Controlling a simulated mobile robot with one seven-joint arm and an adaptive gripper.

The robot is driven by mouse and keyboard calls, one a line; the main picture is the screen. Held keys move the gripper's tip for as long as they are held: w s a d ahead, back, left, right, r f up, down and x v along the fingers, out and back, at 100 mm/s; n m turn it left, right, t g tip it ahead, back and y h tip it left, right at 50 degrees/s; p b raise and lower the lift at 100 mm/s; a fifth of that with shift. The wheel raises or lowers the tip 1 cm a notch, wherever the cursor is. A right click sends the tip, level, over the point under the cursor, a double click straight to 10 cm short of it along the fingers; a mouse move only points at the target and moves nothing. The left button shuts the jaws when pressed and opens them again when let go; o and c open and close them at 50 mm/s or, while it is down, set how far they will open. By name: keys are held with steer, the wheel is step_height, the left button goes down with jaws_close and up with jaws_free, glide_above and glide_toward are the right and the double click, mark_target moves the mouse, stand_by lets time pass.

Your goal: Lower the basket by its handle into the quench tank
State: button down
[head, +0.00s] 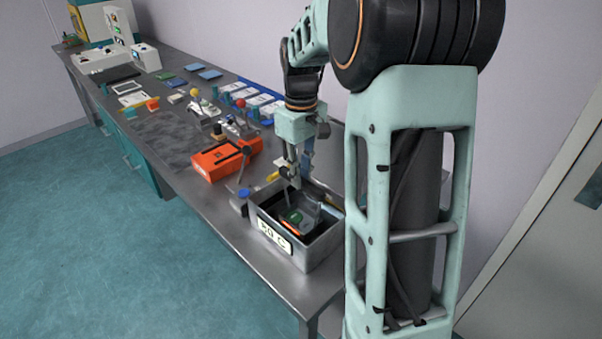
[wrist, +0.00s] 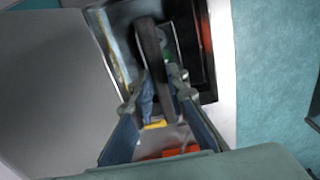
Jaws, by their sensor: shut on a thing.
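The quench tank (head: 318,250) is a grey open box with a "50 C" label on its front, at the near end of the bench. My gripper (head: 296,184) points down over the tank's opening. In the wrist view my gripper (wrist: 157,90) is shut on the dark, strap-like basket handle (wrist: 151,48), which runs between the fingertips. The basket (head: 308,211) shows as a dark shape within the tank's opening, with something green (head: 292,216) there. Its lower part is hidden by the tank wall, so I cannot tell whether it touches the bottom.
An orange box (head: 212,163) with a dark handled tool lies on the bench left of the tank. A blue-topped item (head: 244,193) stands close to the tank's left side. Blue trays and small parts fill the bench further back. The wall is behind.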

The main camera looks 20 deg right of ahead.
steer(key=c, duration=1.8)
jaws_free()
step_height(320, 180, up, 12)
steer(key=shift+f, duration=0.1)
